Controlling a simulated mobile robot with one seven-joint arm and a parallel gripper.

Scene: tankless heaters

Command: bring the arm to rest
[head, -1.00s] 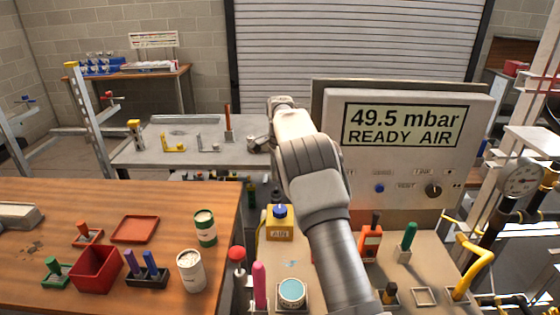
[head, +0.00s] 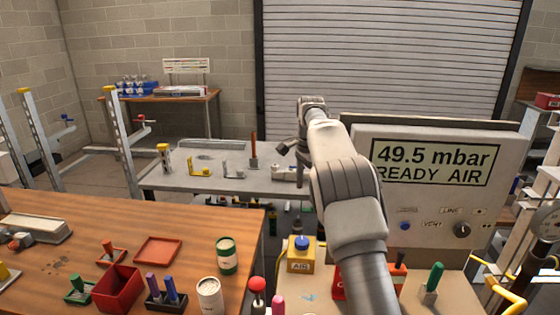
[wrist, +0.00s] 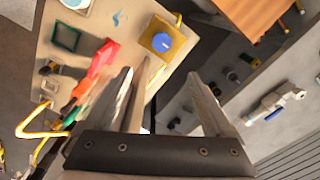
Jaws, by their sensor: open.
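My arm reaches forward over the beige bench in the head view, in front of the display panel (head: 440,200). My gripper (wrist: 162,75) shows in the wrist view with its two fingers apart and nothing between them. It points down above the bench. The yellow AIR box (head: 301,262) with its blue cap stands on the bench; in the wrist view the same box (wrist: 160,36) lies beyond the fingertips. In the head view my gripper is small and partly hidden by the arm, and its fingers are hard to make out.
A wooden table (head: 110,225) at the left holds a red bin (head: 116,290), cans and coloured tools. A grey table (head: 220,184) with small fittings stands behind. The panel is close beside my arm on the right. A green-handled tool (head: 433,277) stands on the bench.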

